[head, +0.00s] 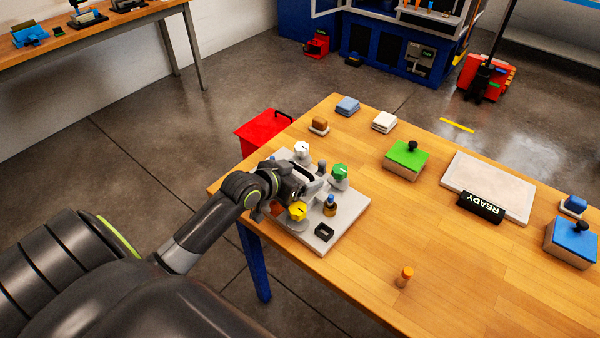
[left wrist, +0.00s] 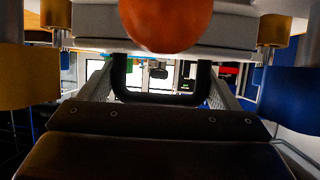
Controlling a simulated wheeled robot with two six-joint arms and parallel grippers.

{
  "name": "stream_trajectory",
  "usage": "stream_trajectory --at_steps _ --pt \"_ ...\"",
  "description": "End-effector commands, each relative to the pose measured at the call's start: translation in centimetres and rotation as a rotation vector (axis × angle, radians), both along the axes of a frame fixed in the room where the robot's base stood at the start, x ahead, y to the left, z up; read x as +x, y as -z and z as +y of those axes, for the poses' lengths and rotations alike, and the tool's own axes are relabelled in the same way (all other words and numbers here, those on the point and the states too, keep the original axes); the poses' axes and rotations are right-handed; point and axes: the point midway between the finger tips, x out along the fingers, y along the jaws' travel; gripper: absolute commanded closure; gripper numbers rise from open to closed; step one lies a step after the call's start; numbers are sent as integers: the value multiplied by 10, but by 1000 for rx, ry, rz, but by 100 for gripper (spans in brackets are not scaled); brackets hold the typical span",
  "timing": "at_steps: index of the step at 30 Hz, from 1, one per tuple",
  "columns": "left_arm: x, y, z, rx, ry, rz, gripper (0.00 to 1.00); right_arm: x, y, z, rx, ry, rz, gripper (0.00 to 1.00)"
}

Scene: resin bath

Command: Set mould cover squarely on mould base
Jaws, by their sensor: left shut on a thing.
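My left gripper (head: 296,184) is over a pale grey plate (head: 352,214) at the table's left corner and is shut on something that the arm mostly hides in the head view. In the left wrist view a rounded orange-red thing (left wrist: 167,22) is close at the top, in front of a pale slab (left wrist: 85,22). Gold (left wrist: 25,72) and blue (left wrist: 292,98) round parts flank it. On the plate stand white (head: 301,149), green (head: 340,171) and yellow (head: 298,210) knob-like parts and a blue-topped gold post (head: 330,206). I cannot tell which parts are the mould cover and base. My right gripper is out of view.
A green-topped block (head: 407,156), a blue-topped block (head: 573,237), a pale pad (head: 488,176) and a black READY sign (head: 480,207) are farther right. An orange peg (head: 404,276) stands near the front edge. The table's middle is mostly clear.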

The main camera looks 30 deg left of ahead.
Motion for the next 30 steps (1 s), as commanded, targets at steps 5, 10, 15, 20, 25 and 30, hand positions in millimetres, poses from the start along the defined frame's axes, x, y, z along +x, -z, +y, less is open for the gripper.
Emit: stream_trajectory --at_steps 5,10,15,20,25,30 --pt "1 -2 -1 -1 1 -7 67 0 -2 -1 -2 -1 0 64" --pt "1 -2 -1 -1 1 -7 67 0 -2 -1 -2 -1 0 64" --pt "1 -1 -1 -1 1 -6 4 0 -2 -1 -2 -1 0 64" --pt "0 0 0 0 0 -4 0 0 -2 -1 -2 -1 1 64" --pt "-3 1 1 1 -1 3 0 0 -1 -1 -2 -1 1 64" --pt "-18 -7 4 4 0 0 0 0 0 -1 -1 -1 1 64"
